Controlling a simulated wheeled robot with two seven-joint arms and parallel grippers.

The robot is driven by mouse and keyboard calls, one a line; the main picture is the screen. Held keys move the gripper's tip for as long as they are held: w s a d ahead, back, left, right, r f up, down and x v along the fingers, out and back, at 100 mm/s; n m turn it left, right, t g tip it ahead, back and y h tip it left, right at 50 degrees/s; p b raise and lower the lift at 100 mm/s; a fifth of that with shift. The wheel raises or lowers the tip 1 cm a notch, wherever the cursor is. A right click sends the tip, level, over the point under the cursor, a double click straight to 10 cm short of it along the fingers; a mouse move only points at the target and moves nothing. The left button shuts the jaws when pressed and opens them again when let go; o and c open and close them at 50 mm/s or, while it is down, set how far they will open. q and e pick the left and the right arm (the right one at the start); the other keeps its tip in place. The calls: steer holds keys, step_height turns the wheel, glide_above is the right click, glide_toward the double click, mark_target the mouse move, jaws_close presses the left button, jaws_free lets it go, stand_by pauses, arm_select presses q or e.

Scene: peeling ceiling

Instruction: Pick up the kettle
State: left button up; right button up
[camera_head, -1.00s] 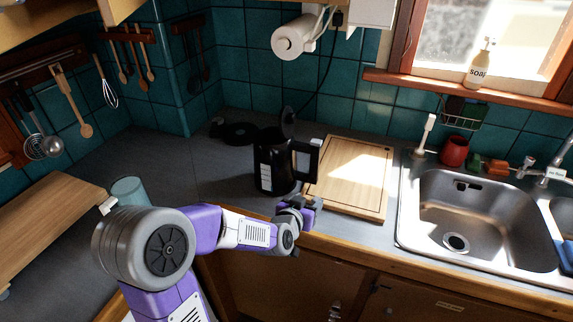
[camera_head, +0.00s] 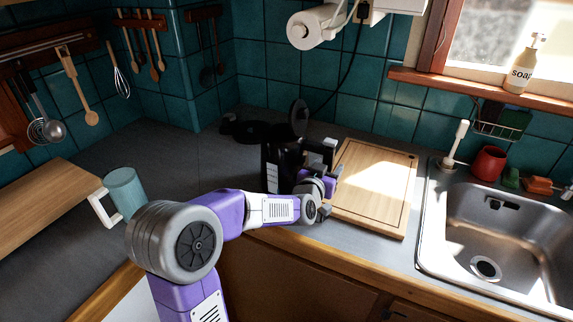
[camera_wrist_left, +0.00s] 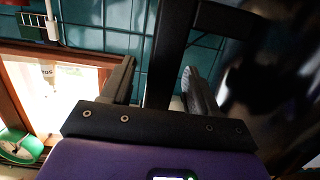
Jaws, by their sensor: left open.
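The black kettle (camera_head: 284,160) stands upright on the grey counter with its round lid (camera_head: 299,118) raised. Its handle is on the right side and partly hidden by my left gripper. My left gripper (camera_head: 320,184) is at the handle, at the kettle's right side. In the left wrist view, the open fingers (camera_wrist_left: 160,88) stand on either side of a dark upright bar, the kettle's handle (camera_wrist_left: 168,55), with gaps visible beside it. The blurred dark kettle body (camera_wrist_left: 265,75) fills the right of that view. My right gripper is not in view.
A wooden cutting board (camera_head: 375,190) lies right of the kettle, beside the sink (camera_head: 505,240). A teal mug (camera_head: 124,190) stands at left, near my arm. A black round base (camera_head: 250,132) lies behind the kettle. A paper roll (camera_head: 310,28) hangs above on the tiled wall.

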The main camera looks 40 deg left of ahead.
arm_select(q)
steer(key=shift+w, duration=0.2)
jaws_close()
stand_by(1.1)
steer(key=shift+r, duration=0.2)
